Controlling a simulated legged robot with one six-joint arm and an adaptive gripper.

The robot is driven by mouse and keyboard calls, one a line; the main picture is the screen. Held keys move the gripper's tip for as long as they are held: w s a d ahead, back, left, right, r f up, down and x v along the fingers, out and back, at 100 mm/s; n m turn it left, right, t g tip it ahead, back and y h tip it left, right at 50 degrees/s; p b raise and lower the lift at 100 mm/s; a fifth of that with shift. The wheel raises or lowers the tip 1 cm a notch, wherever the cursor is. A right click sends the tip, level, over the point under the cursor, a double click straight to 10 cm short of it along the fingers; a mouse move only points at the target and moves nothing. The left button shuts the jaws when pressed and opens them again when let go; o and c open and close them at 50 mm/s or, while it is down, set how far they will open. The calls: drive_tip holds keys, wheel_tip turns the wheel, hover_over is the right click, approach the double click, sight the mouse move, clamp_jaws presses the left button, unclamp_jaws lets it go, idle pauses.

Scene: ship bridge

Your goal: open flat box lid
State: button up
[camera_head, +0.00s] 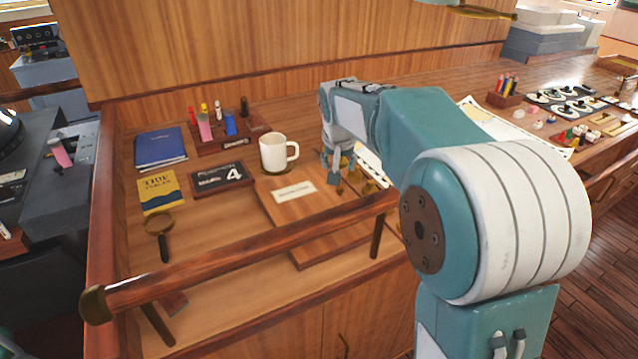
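The flat wooden box (318,240) lies on the desk behind the wooden rail, with a pale label (293,190) on its top. Its lid looks flat and closed, though the rail crosses in front of it and hides part. Small brass-coloured bits show at its right side, under my gripper. My gripper (337,182) points down at the right rear part of the box. I cannot tell whether it touches the lid. Its fingers are small and partly overlapped here, so their opening is unclear.
A white mug (273,154) stands at the box's back left edge. The rail (250,248) runs along the desk's front.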

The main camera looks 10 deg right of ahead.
hover_over(339, 188)
drive_tip(key=s+d, duration=0.1)
drive_tip(key=s, duration=0.1)
drive_tip(key=f, duration=0.4)
drive_tip(key=shift+s+d+f, duration=0.15)
drive_tip(key=shift+d, duration=0.05)
drive_tip(key=a+f, duration=0.1)
drive_tip(key=w+f, duration=0.1)
drive_tip(key=f, duration=0.1)
drive_tip(key=w+a+f, duration=0.1)
drive_tip(key=shift+a+f, duration=0.3)
drive_tip(key=shift+f, duration=0.2)
drive_tip(key=shift+d+f, duration=0.15)
drive_tip(key=shift+d, duration=0.95)
drive_tip(key=c, duration=0.8)
drive_tip(key=shift+a, duration=0.55)
clamp_jaws()
